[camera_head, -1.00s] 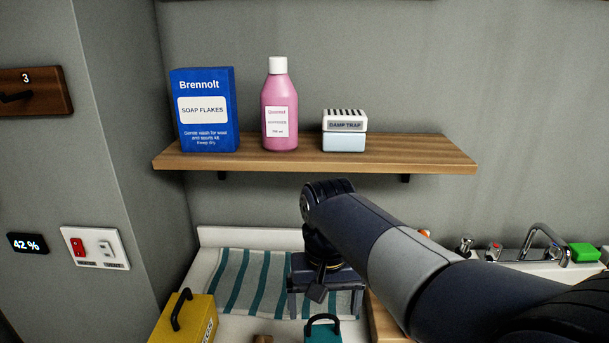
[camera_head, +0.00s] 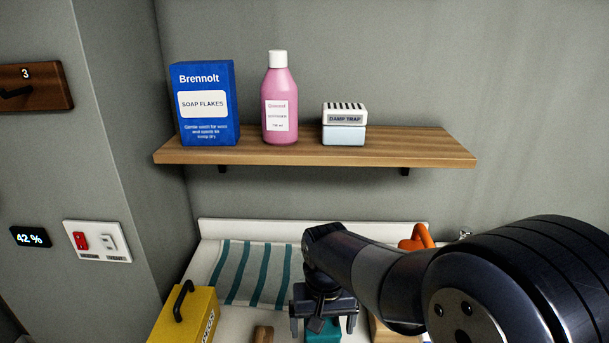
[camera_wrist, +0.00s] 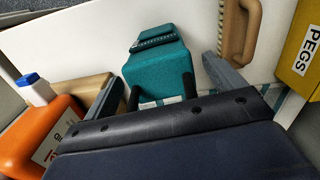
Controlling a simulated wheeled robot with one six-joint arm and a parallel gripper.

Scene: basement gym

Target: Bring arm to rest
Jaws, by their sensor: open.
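My gripper (camera_head: 323,322) is open, pointing down over the white counter below the shelf. In the wrist view, the two fingers of my gripper (camera_wrist: 165,88) stand apart with nothing held between them. My arm reaches in from the right and hides part of the counter.
A wooden shelf (camera_head: 400,148) holds a soap flakes box (camera_head: 205,105), a pink bottle (camera_head: 279,105) and a damp trap (camera_head: 344,128). A yellow pegs box (camera_head: 185,318), a striped cloth (camera_head: 245,275), a wooden-handled item (camera_wrist: 243,30) and an orange container (camera_wrist: 50,130) crowd the counter.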

